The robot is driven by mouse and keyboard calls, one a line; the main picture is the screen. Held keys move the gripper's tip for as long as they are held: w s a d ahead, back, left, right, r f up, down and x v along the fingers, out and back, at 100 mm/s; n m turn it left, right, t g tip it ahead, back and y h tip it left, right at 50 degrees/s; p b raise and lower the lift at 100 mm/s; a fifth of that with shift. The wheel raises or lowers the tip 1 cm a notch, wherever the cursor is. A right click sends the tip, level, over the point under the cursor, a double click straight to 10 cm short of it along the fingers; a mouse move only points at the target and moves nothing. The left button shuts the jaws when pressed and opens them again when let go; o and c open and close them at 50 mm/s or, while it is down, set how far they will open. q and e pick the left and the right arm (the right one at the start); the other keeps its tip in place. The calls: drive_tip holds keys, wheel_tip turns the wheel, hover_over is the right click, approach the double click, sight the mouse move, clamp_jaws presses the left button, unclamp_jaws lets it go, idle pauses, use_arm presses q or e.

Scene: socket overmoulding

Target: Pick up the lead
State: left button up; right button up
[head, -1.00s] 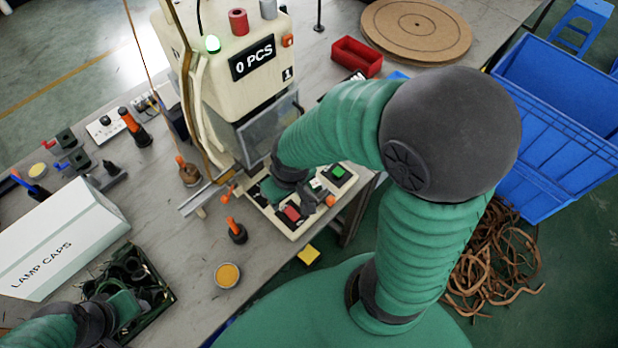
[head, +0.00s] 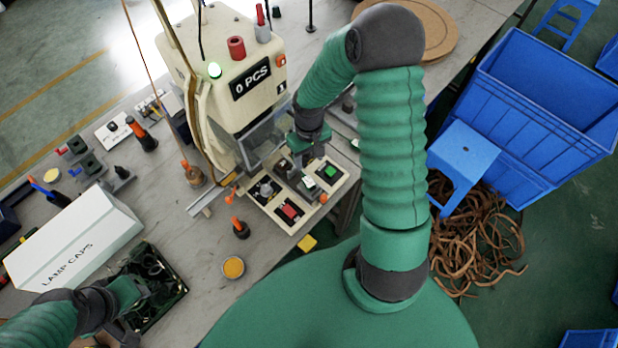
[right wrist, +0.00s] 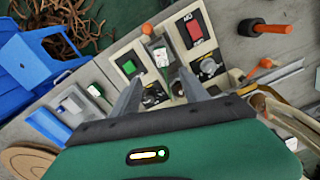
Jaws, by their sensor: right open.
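Several brown cord-like leads (head: 475,245) lie in a tangled heap on the floor at the right in the head view. They also show at the upper left of the right wrist view (right wrist: 62,22). My right gripper (right wrist: 160,88) is open and empty, its fingers over the cream control panel (right wrist: 115,52). In the head view my right gripper (head: 305,156) is by the panel's back edge, well apart from the heap. My left gripper (head: 143,293) is over a dark green tray (head: 178,292) of black parts; its fingers are unclear.
A cream machine (head: 235,75) marked "0 PCS" stands behind the panel. A blue stool (head: 463,155) and large blue crate (head: 545,115) stand by the heap. A white LAMP CAPS box (head: 75,240) and an orange-handled tool (head: 239,227) are on the bench (head: 195,245).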

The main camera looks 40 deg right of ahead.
hover_over(307, 179)
drive_tip(key=f, duration=0.7)
drive_tip(key=shift+s+a+f, duration=0.1)
drive_tip(key=shift+a+f, duration=0.05)
drive_tip(key=shift+a, duration=0.05)
drive_tip(key=f, duration=0.1)
drive_tip(key=f+p, duration=0.1)
drive_tip(key=f, duration=0.1)
drive_tip(key=f+p, duration=0.1)
drive_tip(key=f, duration=0.1)
drive_tip(key=shift+d+f, duration=0.25)
drive_tip(key=shift+d, duration=0.1)
drive_tip(key=shift+f, duration=0.1)
drive_tip(key=shift+a, duration=0.15)
drive_tip(key=c, duration=0.6)
use_arm(q)
drive_tip(key=shift+a+r, duration=0.2)
drive_tip(key=shift+r, duration=0.25)
drive_tip(key=shift+a+r, duration=0.2)
drive_tip(key=shift+r, duration=0.25)
use_arm(e)
clamp_jaws()
